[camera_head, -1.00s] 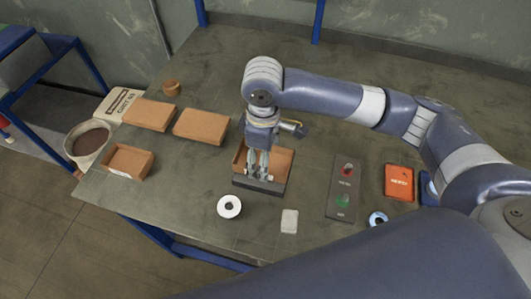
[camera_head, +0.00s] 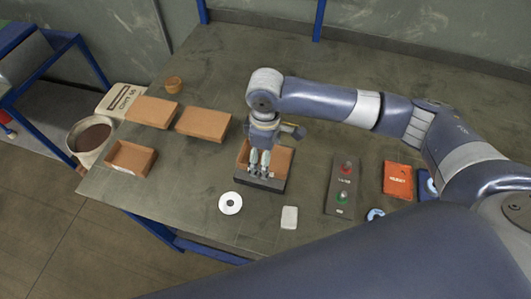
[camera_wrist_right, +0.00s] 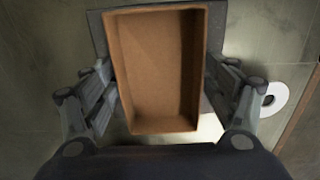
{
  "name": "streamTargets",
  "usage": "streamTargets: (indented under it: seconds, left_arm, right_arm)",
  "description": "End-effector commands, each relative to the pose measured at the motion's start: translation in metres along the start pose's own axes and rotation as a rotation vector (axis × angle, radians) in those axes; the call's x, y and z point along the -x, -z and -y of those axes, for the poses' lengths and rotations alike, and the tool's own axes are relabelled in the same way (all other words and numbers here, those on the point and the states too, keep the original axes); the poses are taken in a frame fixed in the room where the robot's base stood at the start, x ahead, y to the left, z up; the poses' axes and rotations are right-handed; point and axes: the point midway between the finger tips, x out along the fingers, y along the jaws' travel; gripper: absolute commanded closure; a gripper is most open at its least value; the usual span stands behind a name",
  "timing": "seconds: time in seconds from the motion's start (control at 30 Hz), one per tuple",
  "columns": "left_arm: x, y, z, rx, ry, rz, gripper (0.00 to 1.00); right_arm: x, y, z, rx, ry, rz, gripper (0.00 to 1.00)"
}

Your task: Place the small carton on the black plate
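The small carton (camera_head: 279,160) is an open, empty brown box. It sits over the black plate (camera_head: 264,184), whose dark front edge shows below it in the head view. In the right wrist view the carton (camera_wrist_right: 158,70) fills the middle, with parts of the plate (camera_wrist_right: 97,22) behind it. My right gripper (camera_head: 259,172) points down at the carton. Its fingers (camera_wrist_right: 160,75) stand wide, one along each long side of the carton. Whether they press on it or stand slightly apart I cannot tell. My left gripper is not in view.
A white flap disc (camera_head: 230,203) and a pale pad (camera_head: 289,217) lie in front of the plate. A red-and-green button box (camera_head: 343,187) and an orange packet (camera_head: 398,181) are to the right. Another open carton (camera_head: 131,159) and two flat brown boxes (camera_head: 203,124) (camera_head: 152,111) are left.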

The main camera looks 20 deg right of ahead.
Motion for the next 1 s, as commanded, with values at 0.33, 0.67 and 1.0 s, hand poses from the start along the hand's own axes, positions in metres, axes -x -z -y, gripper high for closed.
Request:
streamTargets:
  seconds: [0.33,0.67,1.0]
  left_arm:
    - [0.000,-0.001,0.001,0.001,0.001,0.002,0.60]
    - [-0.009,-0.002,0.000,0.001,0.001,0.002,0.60]
    - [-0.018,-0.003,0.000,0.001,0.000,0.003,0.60]
  right_arm:
    - [0.001,0.000,0.000,0.000,0.000,0.000,0.12]
    - [0.041,0.002,-0.001,0.000,-0.003,-0.005,0.12]
    - [0.107,0.001,0.000,0.001,-0.001,-0.002,0.12]
